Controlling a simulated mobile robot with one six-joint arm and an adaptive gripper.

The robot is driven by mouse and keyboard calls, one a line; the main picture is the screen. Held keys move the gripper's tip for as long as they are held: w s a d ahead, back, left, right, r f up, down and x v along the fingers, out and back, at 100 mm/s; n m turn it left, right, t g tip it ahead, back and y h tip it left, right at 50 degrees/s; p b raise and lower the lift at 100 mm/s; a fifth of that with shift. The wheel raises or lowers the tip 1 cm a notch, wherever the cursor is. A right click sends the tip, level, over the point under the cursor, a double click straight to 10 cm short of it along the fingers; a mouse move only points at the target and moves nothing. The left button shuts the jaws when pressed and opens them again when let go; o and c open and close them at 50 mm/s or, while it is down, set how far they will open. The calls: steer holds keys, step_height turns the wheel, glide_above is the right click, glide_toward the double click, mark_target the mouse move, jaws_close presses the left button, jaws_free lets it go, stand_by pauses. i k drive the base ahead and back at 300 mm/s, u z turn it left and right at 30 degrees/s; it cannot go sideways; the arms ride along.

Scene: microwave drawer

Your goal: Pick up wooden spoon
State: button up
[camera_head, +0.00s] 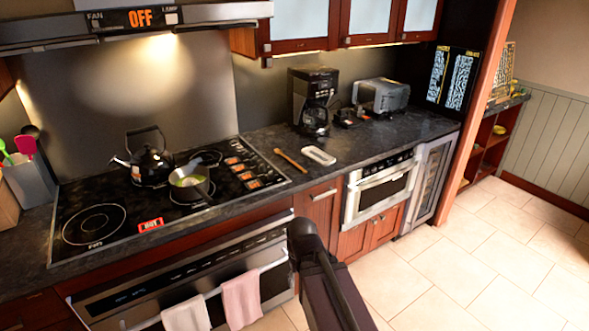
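The wooden spoon (291,160) lies flat on the dark counter, just right of the stovetop. It is light brown, with its bowl end toward the back left. A white spoon rest or small dish (319,155) lies close to its right, apart from it. My dark arm rises from the bottom middle of the view, in front of the oven and the cabinets. Its upper end is below and nearer than the counter edge, well away from the spoon. I cannot make out any gripper fingers.
A coffee maker (311,98) and a toaster (382,95) stand behind the spoon. A pan (189,183) and a kettle (151,158) sit on the stovetop (95,222), which carries a "HOT" sign. A built-in microwave drawer (380,187) is below the counter. Tiled floor at right is clear.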

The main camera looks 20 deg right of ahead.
mark_target(279, 152)
steer(key=k, duration=0.65)
steer(key=z, duration=0.45)
steer(key=i, duration=2.3)
steer(key=u, duration=0.45)
